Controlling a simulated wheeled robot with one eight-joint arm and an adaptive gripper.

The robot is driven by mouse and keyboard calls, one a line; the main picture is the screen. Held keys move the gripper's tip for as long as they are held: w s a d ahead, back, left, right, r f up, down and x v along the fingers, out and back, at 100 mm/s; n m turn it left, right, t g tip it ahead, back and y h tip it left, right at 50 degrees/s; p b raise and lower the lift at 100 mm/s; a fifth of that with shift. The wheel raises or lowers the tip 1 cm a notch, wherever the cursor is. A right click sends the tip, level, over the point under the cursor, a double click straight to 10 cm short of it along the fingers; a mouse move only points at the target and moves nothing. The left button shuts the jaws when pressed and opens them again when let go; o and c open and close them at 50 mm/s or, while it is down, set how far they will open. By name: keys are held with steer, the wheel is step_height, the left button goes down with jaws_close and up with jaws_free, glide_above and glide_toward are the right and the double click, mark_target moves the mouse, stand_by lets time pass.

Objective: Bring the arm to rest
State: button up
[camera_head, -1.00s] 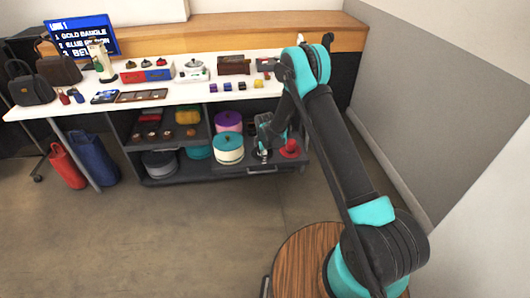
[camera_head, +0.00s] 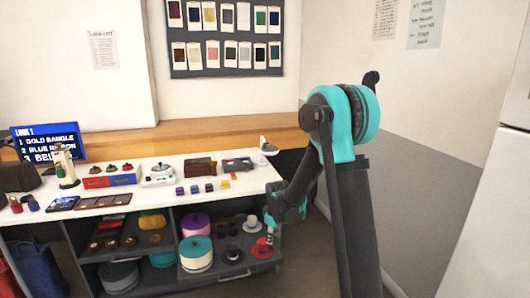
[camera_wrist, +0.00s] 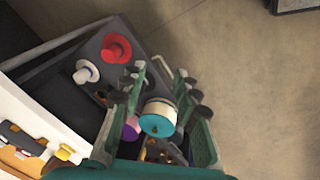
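My gripper (camera_head: 270,236) hangs from my bent arm at the right end of the lower shelves in the head view, near a red hat-like piece (camera_head: 262,248). In the wrist view my gripper (camera_wrist: 163,70) has its two fingers apart, with nothing held between them. The red piece (camera_wrist: 117,48) and a white one (camera_wrist: 87,72) stand on a dark shelf tray to the left of the fingers. A round box with a teal lid (camera_wrist: 158,119) shows beyond the gap between the fingers.
The white counter (camera_head: 120,197) carries bags, small boxes and a screen (camera_head: 47,143). Round boxes (camera_head: 196,253) stand on the lower shelves. A wall (camera_head: 430,190) runs along the right. Bare floor (camera_wrist: 250,80) lies right of the fingers in the wrist view.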

steer(key=s+d+r+m, duration=0.6)
steer(key=s+d, duration=0.3)
steer(key=s, duration=0.3)
steer(key=s+d+m, duration=0.3)
steer(key=s, duration=0.5)
steer(key=s+d+m+t, duration=0.1)
steer(key=s+d+m, duration=0.2)
steer(key=s, duration=0.4)
steer(key=shift+s+d+f+h, duration=0.2)
steer(key=shift+s+d+h, duration=0.15)
steer(key=shift+d, duration=0.2)
